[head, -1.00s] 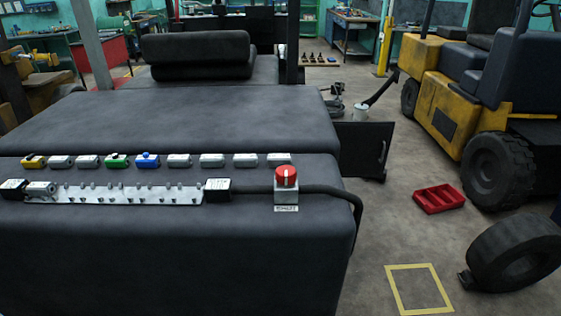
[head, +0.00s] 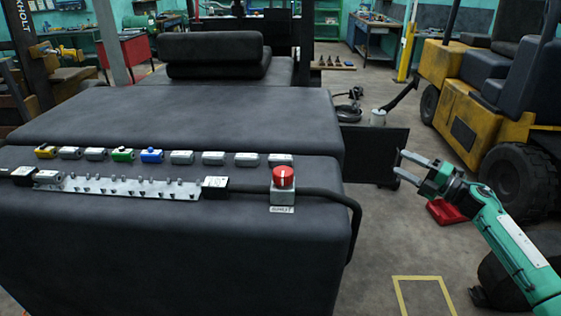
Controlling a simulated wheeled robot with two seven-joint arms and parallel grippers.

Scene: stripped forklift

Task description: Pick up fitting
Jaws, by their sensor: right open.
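A row of small block-shaped fittings lies along the dark padded top of the forklift body: a yellow one (head: 45,152), a green one (head: 122,155), a blue one (head: 151,156) and several grey ones (head: 182,157). In front of the row is a pale metal rail (head: 130,188) with several studs. A grey fitting (head: 48,177) sits at the rail's left end. My right gripper (head: 399,164) is open and empty, to the right of the forklift body and clear of the row, with its fingers pointing left. My left gripper is not in view.
A red stop button (head: 283,177) on a grey box stands right of the rail, with a black cable running off the body's right edge. A red tray (head: 445,212) on the floor is partly hidden by my right arm. A yellow forklift (head: 470,125) stands at right.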

